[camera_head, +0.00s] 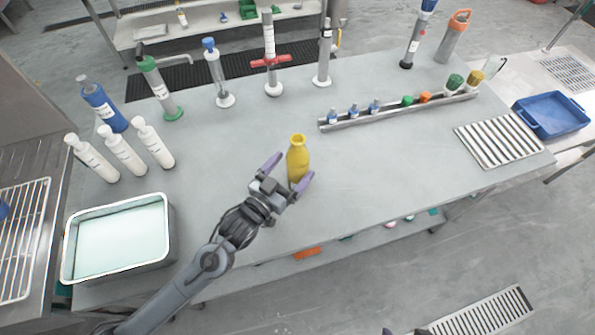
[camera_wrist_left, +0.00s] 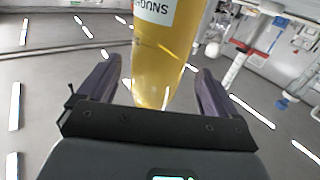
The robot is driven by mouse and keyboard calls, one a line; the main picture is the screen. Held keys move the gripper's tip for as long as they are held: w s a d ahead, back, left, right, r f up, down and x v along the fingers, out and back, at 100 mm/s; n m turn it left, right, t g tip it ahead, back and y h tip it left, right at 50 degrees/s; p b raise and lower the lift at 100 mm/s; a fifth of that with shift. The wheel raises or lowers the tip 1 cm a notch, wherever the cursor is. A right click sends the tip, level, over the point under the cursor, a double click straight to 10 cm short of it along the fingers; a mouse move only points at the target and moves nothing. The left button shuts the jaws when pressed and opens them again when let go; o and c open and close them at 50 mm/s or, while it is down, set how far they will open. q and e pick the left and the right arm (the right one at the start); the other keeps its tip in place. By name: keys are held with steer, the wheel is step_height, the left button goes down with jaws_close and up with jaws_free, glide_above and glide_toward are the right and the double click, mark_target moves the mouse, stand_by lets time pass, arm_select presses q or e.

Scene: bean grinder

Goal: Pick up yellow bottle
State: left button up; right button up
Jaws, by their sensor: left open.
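The yellow bottle (camera_head: 297,158) stands upright near the middle of the grey table (camera_head: 375,165). My left gripper (camera_head: 288,171) is open, with its purple fingers spread on either side of the bottle's lower part. In the left wrist view the bottle (camera_wrist_left: 162,60) rises between the two fingertips of the left gripper (camera_wrist_left: 155,90), with a white label partly cut off at the top. A gap shows between the bottle and each finger, so I see no clear contact.
A metal tray (camera_head: 165,262) of pale liquid sits at the front left. White bottles (camera_head: 122,150) and a blue bottle (camera_head: 103,106) stand at the left. A rail (camera_head: 398,112) of small bottles, a slotted rack (camera_head: 503,141) and a blue bin (camera_head: 552,114) are rightward. The table's front right is clear.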

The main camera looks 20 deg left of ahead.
arm_select(q)
steer(key=x, duration=0.4)
steer(key=shift+w+d+f+b, duration=0.1)
steer(key=shift+w+d+b, duration=0.15)
steer(key=shift+b, duration=0.15)
steer(key=c, duration=1.2)
